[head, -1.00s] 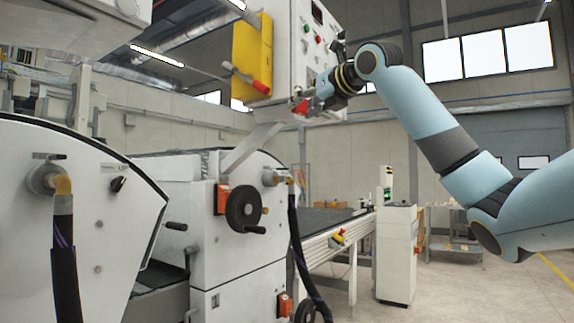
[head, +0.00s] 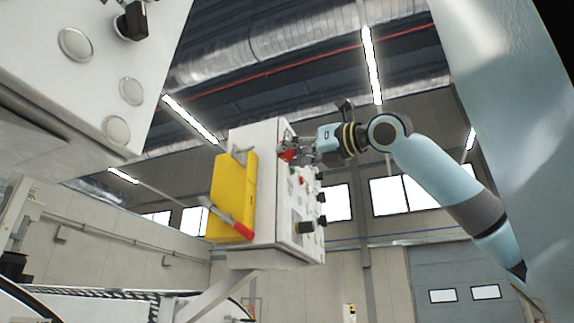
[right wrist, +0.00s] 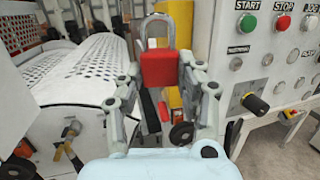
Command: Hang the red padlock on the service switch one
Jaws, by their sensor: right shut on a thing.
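My right gripper (head: 300,153) is shut on the red padlock (head: 287,155), near the upper front edge of the white control box. In the right wrist view the padlock (right wrist: 160,67) sits between the fingertips, body down, with its grey shackle pointing up. A yellow housing (head: 226,190) on the left side of the control box carries a lever (head: 236,219) with a red grip, angled down to the right; no label on it can be read. The padlock is apart from this lever. Part of the yellow housing shows behind the padlock in the right wrist view (right wrist: 175,100). My left gripper is out of view.
The control box (head: 262,190) has buttons and a black knob (head: 304,227) on its front; its panel (right wrist: 268,60) stands close right of the gripper in the wrist view. A white machine housing (head: 85,70) overhangs at upper left. Open room lies right of the control box.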

